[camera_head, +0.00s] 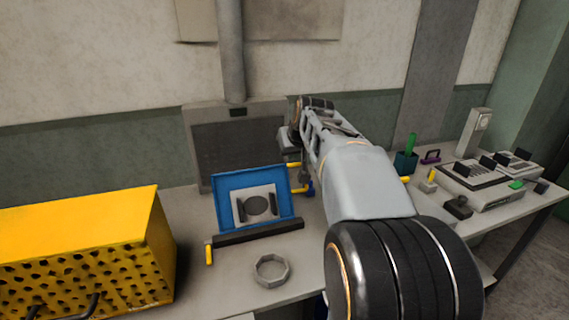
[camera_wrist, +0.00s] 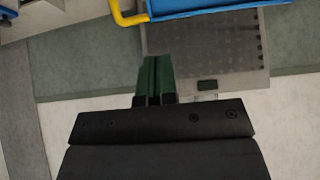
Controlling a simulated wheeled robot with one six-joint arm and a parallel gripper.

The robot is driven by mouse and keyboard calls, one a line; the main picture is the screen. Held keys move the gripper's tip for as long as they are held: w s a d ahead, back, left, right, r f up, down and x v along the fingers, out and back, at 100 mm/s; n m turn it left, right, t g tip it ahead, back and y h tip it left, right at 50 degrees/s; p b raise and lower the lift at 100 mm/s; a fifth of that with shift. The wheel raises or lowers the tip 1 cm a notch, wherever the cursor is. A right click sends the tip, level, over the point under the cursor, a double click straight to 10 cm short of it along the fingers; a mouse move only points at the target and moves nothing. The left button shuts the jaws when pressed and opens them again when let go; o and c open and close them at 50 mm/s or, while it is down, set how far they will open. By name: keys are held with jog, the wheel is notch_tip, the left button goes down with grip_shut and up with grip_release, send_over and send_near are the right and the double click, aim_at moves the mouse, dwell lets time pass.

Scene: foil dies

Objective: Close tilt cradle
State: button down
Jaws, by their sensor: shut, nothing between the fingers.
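The tilt cradle (camera_head: 222,190) stands on the bench in the head view. Its blue plate is tilted up, facing the camera, with a grey square seat (camera_head: 242,196) bearing a dark round recess. A black bar (camera_head: 258,232) runs along its lower front. Yellow handles show at the front left (camera_head: 209,254) and at the right. In the wrist view, the blue plate's edge (camera_wrist: 215,9) and a yellow handle (camera_wrist: 130,18) show at the top. My gripper (camera_wrist: 152,62) has its green fingers together and empty, apart from the plate. In the head view my arm largely hides it, near the cradle's upper right.
A grey perforated panel (camera_head: 235,143) stands behind the cradle. A yellow perforated box (camera_head: 80,240) is at the left, and a grey ring (camera_head: 271,271) lies in front. A green-handled tool in a cup (camera_head: 406,162) and grey devices (camera_head: 485,185) stand at the right.

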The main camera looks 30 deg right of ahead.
aim_at(281, 165)
jog(key=x, duration=0.8)
jog(key=w+p+x, duration=0.1)
jog(key=x, duration=0.3)
jog(key=shift+d+r, duration=0.15)
jog(key=shift+r, duration=0.25)
jog(key=shift+w+d+f, duration=0.1)
jog(key=shift+w+f, duration=0.25)
jog(key=shift+w, duration=0.2)
jog(key=shift+p, duration=0.35)
